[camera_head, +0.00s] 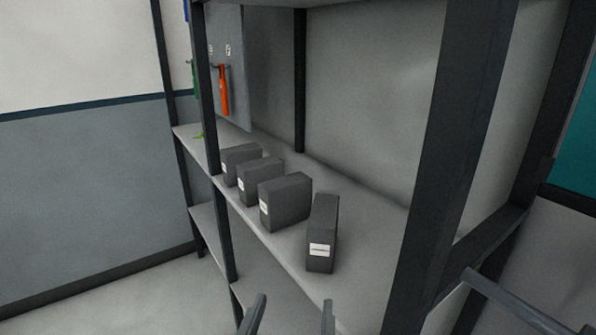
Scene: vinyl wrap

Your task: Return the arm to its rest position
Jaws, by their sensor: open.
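My gripper (292,301) shows at the bottom edge of the head view as two grey fingers. They stand apart with nothing between them, in front of the lower part of the shelf unit. The rest of my arm is out of view below.
A dark-framed shelf unit (448,150) fills the middle. Several dark grey boxes (285,201) with white labels stand on its middle shelf (352,215). An orange-handled tool (224,92) hangs on a grey panel. A grey bar (515,300) crosses the lower right. Open floor (130,295) lies left.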

